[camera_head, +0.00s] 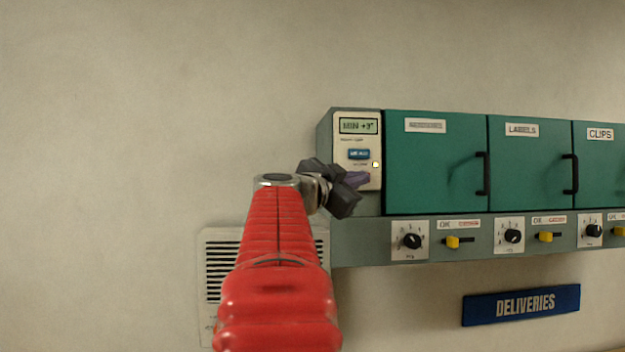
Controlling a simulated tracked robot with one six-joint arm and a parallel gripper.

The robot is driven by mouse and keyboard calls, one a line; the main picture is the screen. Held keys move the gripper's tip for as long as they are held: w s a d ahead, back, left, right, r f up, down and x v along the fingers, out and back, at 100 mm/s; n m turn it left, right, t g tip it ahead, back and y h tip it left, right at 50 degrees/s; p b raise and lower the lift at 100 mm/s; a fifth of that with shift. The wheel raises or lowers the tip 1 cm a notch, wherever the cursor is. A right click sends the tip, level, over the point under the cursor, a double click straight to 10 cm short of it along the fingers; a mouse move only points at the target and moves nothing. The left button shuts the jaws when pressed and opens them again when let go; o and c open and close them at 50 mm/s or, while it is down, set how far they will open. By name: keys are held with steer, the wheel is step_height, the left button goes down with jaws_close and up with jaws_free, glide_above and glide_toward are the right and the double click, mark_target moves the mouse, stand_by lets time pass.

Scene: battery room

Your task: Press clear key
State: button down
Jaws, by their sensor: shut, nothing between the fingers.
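A pale control panel (343,144) is at the left end of the green cabinet row. It has a small display (358,126) that seems to read "MIN +3°". Below the display is a blue key (359,154) with lettering too small to read surely. A small pale lit square (376,164) is to its lower right. My gripper (352,184) is shut and empty, in front of the panel's lower part, below the blue key. It hides part of the panel there. I cannot tell which key is the clear key, or whether the gripper touches the panel.
Green cabinet doors (435,165) with black handles continue to the right, two labelled "LABELS" and "CLIPS". Below them is a grey strip (380,255) with black knobs and yellow sliders. A vent (222,240) is behind my arm. A "DELIVERIES" sign (522,304) is below. The left wall is bare.

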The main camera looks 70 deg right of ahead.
steer(key=shift+w+d, duration=0.1)
steer(key=shift+d, duration=0.1)
stand_by(0.3)
stand_by(0.3)
steer(key=shift+s+a, duration=0.4)
steer(key=shift+a, duration=0.3)
steer(key=s+a, duration=0.1)
steer(key=a, duration=0.2)
steer(key=s+a, duration=0.1)
steer(key=shift+s+a, duration=0.15)
steer(key=shift+s, duration=0.15)
stand_by(1.0)
